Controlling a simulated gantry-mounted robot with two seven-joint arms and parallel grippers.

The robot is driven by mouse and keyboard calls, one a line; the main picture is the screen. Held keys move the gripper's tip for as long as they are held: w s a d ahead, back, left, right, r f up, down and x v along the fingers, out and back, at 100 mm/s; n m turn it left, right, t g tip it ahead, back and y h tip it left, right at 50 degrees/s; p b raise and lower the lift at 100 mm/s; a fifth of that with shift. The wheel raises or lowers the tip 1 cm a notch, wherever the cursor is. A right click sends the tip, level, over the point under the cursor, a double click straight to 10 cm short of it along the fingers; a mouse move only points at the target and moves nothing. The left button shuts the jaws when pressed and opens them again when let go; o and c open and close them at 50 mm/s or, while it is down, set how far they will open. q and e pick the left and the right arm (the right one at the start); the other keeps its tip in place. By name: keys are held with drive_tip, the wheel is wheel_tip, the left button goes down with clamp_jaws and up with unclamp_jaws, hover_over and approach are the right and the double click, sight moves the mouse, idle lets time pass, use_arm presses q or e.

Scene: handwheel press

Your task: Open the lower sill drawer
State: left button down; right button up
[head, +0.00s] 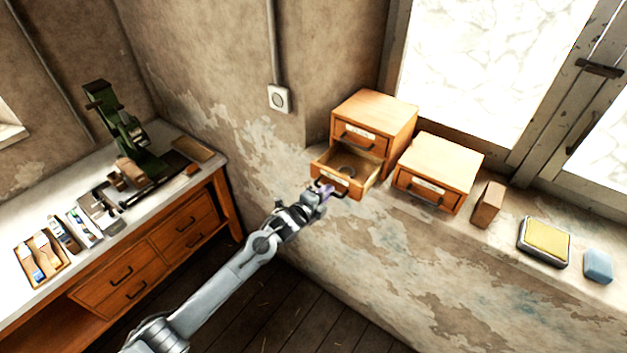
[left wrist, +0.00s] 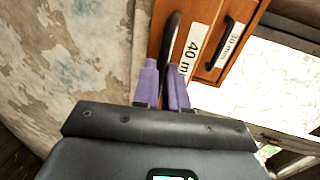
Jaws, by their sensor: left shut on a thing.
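The sill drawer cabinet (head: 398,118) is a wooden box with two drawers, standing at the left end of the window sill. Its lower drawer (head: 369,186) is pulled out, with a dark round thing (head: 346,170) inside. The upper drawer (head: 356,139) is shut. My left gripper (head: 325,191) is at the front of the lower drawer. In the left wrist view its purple fingers (left wrist: 164,85) are shut on the dark drawer handle (left wrist: 171,40), beside a label reading "40 m". The fingers hide part of the handle. My right gripper is not in view.
A single-drawer wooden box (head: 447,170) stands right of the cabinet. Further right are a brown block (head: 487,205), a tin with a yellow top (head: 545,241) and a blue block (head: 598,265). A workbench (head: 215,168) with a green press (head: 130,130) stands at left.

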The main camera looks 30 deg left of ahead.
use_arm(q)
drive_tip(key=shift+a, duration=0.1)
drive_tip(key=c, duration=1.2)
unclamp_jaws()
drive_tip(key=b+v, duration=0.1)
drive_tip(key=v, duration=0.9)
drive_tip(key=shift+s+r, duration=0.15)
drive_tip(key=shift+s, duration=0.2)
